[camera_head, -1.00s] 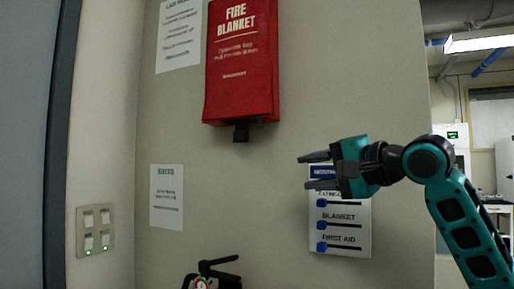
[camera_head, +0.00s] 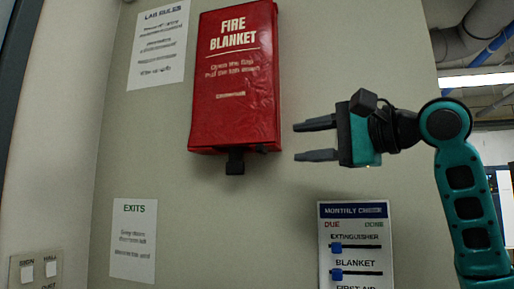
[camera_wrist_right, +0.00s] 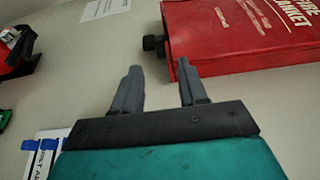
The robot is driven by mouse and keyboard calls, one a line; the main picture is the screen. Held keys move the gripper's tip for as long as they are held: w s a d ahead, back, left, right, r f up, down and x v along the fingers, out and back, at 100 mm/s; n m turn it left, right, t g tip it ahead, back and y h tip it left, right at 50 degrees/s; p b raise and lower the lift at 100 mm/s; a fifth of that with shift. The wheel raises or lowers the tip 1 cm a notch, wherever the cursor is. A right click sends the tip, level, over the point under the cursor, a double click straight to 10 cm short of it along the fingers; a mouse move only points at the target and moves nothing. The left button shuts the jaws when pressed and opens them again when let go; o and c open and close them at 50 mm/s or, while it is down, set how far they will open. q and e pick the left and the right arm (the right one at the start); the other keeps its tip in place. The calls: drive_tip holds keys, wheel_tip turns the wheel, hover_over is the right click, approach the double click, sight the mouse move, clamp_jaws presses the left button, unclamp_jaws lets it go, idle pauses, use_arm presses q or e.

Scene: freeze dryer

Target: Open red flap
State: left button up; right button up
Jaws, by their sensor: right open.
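The red fire blanket case (camera_head: 236,85) hangs on the wall in the upper middle of the head view, with a red flap on its front. A black tab (camera_head: 235,161) sticks out below its lower edge. My right gripper (camera_head: 300,141) is open and empty, just right of the case's lower edge, fingers pointing left. In the right wrist view the gripper (camera_wrist_right: 157,70) shows both fingers apart, with the black tab (camera_wrist_right: 154,43) just beyond them and the red case (camera_wrist_right: 240,35) at upper right. My left gripper is not in view.
A monthly check board (camera_head: 357,225) with blue sliders hangs below my right gripper. An exits sheet (camera_head: 133,240) and a lab rules sheet (camera_head: 159,45) are on the wall. A red object (camera_wrist_right: 14,50) shows at the wrist view's left edge.

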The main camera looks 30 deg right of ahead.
sight(265, 149)
drive_tip(key=p+x, duration=0.1)
drive_tip(key=x, duration=0.8)
drive_tip(key=shift+w+a+p, duration=0.1)
drive_tip(key=shift+w+p, duration=0.15)
drive_tip(key=shift+p, duration=0.1)
drive_tip(key=shift+w+a+f, duration=0.1)
drive_tip(key=shift+w, duration=0.3)
drive_tip(key=c, duration=0.7)
clamp_jaws()
drive_tip(key=shift+f, duration=0.1)
